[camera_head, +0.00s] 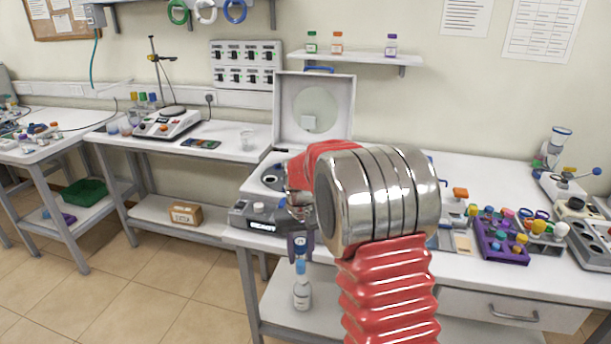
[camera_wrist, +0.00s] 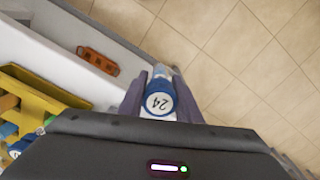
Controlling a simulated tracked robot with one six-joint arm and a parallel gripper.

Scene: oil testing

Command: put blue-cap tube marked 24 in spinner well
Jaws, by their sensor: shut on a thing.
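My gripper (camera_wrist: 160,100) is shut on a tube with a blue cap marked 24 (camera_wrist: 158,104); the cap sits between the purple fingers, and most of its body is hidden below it. In the head view my gripper (camera_head: 300,244) hangs in front of the table's front edge, just right of the spinner's front, with the blue cap (camera_head: 300,241) between its fingers. The spinner (camera_head: 243,215) stands on the table with its lid (camera_head: 342,100) raised and its display reading READY. Part of its rotor (camera_head: 271,180) shows; my arm hides the rest, and single wells are not clear.
A purple rack (camera_head: 503,254) with several capped tubes stands on the table at right. In the wrist view, a yellow rack (camera_wrist: 50,90) is at left and tiled floor (camera_wrist: 255,60) lies beyond the tube.

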